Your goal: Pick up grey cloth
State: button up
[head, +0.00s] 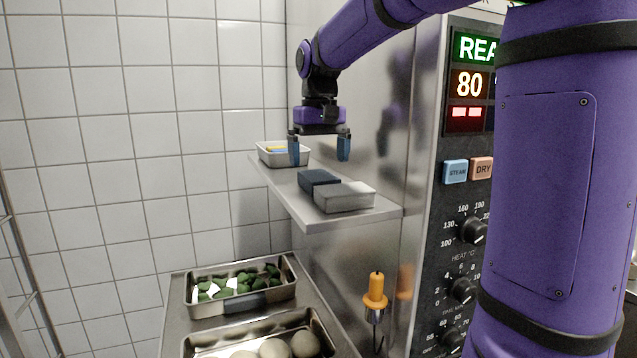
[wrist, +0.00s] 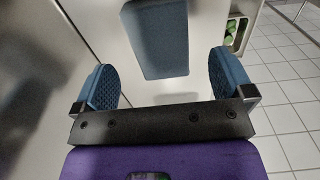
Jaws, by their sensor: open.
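The grey cloth (head: 342,198) is a folded block with a paler right end, lying at the near end of a metal wall shelf (head: 313,217). A dark blue folded cloth (head: 318,182) lies right behind it; I cannot tell if they touch. My gripper (head: 320,151) is open and empty, pointing down above the shelf, higher than both cloths. In the wrist view, a blue-grey block (wrist: 156,38), seemingly the dark blue cloth, shows beyond the open fingers (wrist: 162,82). I cannot make out the grey cloth clearly there.
A small tray (head: 284,160) with yellow and blue items stands at the shelf's far end. The steel oven side borders the shelf on the right. Below are a pan of green pieces (head: 240,309), a pan of round pale items (head: 188,349) and an orange-handled tool (head: 376,288).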

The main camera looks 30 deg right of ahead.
aim_at(318, 174)
notch_tip(318, 174, down, 5)
jog(key=shift+w, duration=0.15)
jog(key=c, duration=1.1)
jog(key=shift+r, duration=0.15)
